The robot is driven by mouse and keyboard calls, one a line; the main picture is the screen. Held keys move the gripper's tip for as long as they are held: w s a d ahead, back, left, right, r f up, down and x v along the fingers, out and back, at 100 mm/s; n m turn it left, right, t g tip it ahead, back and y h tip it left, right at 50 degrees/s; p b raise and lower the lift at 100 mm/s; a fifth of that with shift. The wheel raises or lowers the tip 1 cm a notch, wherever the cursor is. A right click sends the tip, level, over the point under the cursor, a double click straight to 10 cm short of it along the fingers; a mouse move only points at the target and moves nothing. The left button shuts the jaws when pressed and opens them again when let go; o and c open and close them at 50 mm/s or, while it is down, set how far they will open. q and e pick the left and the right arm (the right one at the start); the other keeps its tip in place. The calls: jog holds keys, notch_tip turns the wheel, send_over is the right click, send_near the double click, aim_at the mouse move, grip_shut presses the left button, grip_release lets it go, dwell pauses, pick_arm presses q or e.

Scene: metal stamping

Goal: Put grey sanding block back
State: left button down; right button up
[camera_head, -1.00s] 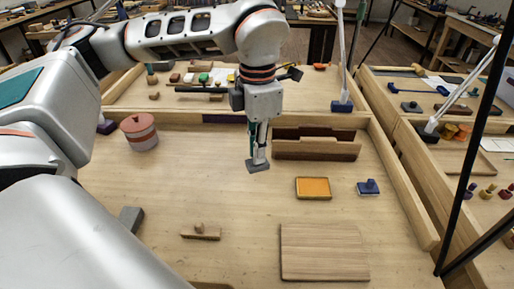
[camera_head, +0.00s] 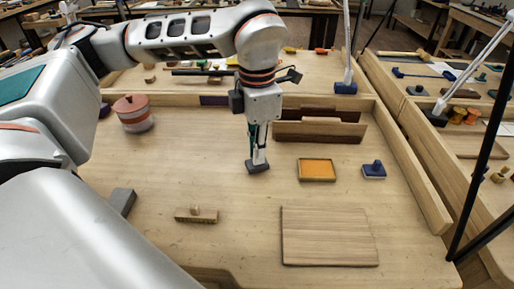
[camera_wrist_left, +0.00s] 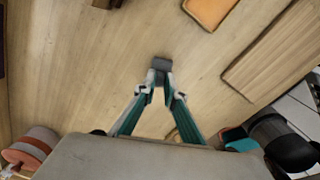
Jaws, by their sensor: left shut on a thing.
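My left gripper (camera_head: 258,152) is shut on a small dark grey block (camera_head: 257,167), which I take for the grey sanding block. It hangs over the middle of the bench (camera_head: 240,235), left of the orange pad; I cannot tell whether it touches the wood. In the left wrist view the block (camera_wrist_left: 161,64) sits between the fingertips (camera_wrist_left: 160,80). A second, lighter grey block (camera_head: 122,201) lies on the bench at the left, beside my arm. My right gripper is not in view.
A dark slotted wooden rack (camera_head: 318,131) stands behind the gripper. An orange pad (camera_head: 317,170) and a blue stamp (camera_head: 374,170) lie to the right, a wooden board (camera_head: 328,237) and a small wooden-handled tool (camera_head: 197,214) nearer. A round striped pot (camera_head: 133,114) stands at the left.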

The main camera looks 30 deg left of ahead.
pick_arm(q)
jog(key=shift+f+b, duration=0.35)
jog(key=shift+f, duration=0.25)
jog(key=c, duration=2)
grip_release()
jog(key=shift+r, duration=0.1)
notch_tip(320, 180, up, 7)
jog(key=shift+r, duration=0.2)
jog(key=shift+s, duration=0.1)
